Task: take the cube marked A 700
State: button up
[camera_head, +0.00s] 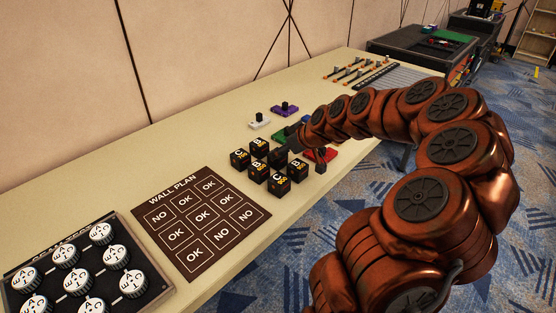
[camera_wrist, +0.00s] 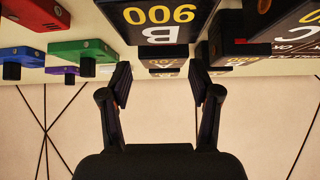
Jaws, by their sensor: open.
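Several black cubes with white letters and yellow numbers stand in a cluster on the table, beside my gripper (camera_head: 290,150). In the wrist view, which is upside down, a cube marked B 900 (camera_wrist: 160,22) is close and large. Behind it a smaller cube (camera_wrist: 163,66) seems to bear an A; its number is too small to read. My gripper (camera_wrist: 160,80) is open, its two fingers apart on either side of that farther cube in the picture. I cannot tell whether anything touches. In the head view my arm partly hides the cluster, and no A 700 label is readable.
A cube marked C (camera_head: 278,185) stands at the cluster's near side, another C cube (camera_head: 240,158) at its left. The brown wall plan (camera_head: 168,208) lies left. White (camera_head: 259,121), purple (camera_head: 284,109), green and red blocks with knobs stand around the cubes and gripper.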

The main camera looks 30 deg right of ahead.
jog(key=shift+x, duration=2.7)
jog(key=shift+s+a+f, duration=0.1)
jog(key=shift+a, duration=0.05)
jog(key=c, duration=1)
jog(key=shift+o, duration=0.2)
